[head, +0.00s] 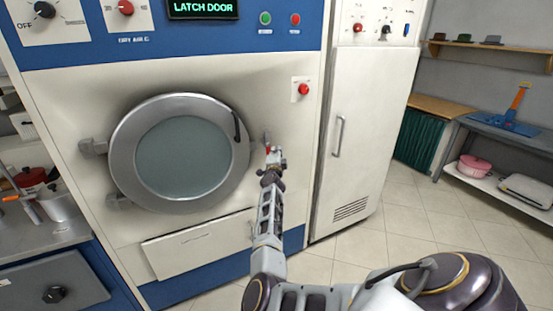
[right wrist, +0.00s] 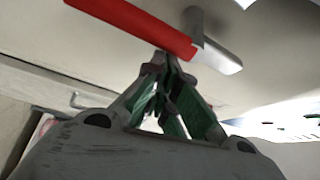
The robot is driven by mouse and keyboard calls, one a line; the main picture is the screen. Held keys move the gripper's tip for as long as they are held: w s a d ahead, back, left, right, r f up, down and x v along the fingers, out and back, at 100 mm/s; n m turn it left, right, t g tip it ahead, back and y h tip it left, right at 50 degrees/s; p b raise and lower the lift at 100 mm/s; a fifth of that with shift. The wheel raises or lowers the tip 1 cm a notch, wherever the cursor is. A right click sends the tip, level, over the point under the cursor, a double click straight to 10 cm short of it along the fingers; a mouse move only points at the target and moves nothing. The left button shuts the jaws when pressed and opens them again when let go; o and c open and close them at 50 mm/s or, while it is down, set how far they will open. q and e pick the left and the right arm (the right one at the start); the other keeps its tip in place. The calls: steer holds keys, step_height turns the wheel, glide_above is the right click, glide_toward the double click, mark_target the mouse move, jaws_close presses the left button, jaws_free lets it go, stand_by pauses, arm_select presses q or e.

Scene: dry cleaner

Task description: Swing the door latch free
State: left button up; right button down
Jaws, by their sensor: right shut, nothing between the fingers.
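The machine's round door (head: 122,150) has a grey metal ring and a glass window, with hinges on its left. The door latch (head: 267,149) is at the right of the ring, mostly hidden behind my right gripper (head: 274,156). In the right wrist view the latch is a red-gripped lever (right wrist: 135,20) with a grey metal end, lying across the top of the picture. My right gripper (right wrist: 170,62) is shut and empty, its fingertips just below the lever; I cannot tell whether they touch it. My left gripper is not in view.
The display (head: 203,8) reads "LATCH DOOR". A red button (head: 303,89) sits on the panel above and right of the latch. A dark handle (head: 237,126) is on the door ring. A white cabinet (head: 365,130) stands to the right, with open floor before it.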

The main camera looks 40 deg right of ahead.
step_height(320, 180, up, 4)
steer(key=shift+f, duration=0.1)
stand_by(0.4)
stand_by(0.5)
